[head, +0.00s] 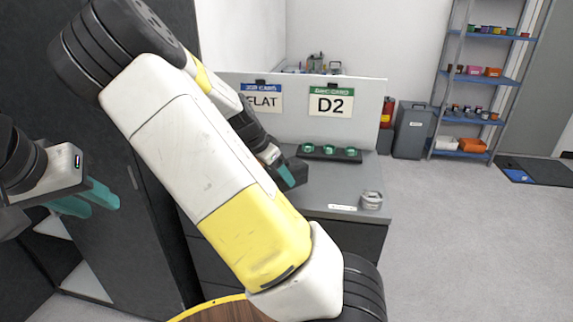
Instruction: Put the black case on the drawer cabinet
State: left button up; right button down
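The drawer cabinet (317,206) has a grey top and dark drawer fronts, partly hidden by my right arm. My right gripper (287,176) is over the left part of this top, with a teal finger showing. A small dark block (300,169), which looks like the black case, is right at that finger. I cannot tell whether it is gripped or rests on the top. My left gripper (92,200) is at the far left, away from the cabinet. Its two teal fingers are apart with nothing seen between them.
A black holder with green lenses (331,154) and a clear ring-like item (371,200) are on the cabinet top. A white panel with signs (365,103) stands behind. A grey bin (411,135) and shelves (478,80) are farther right. A round wooden top (228,311) is at the bottom.

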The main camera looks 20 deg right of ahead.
jog(key=w+d, duration=0.1)
jog(key=d, duration=0.2)
jog(key=w+d, duration=0.1)
jog(key=d, duration=0.3)
jog(key=w+d+f, duration=0.1)
jog(key=d, duration=0.2)
jog(key=shift+w+d, duration=0.1)
jog(key=shift+d, duration=0.25)
jog(key=shift+f, duration=1.8)
jog(key=shift+c, duration=1.2)
grip_release()
jog(key=shift+f, duration=0.1)
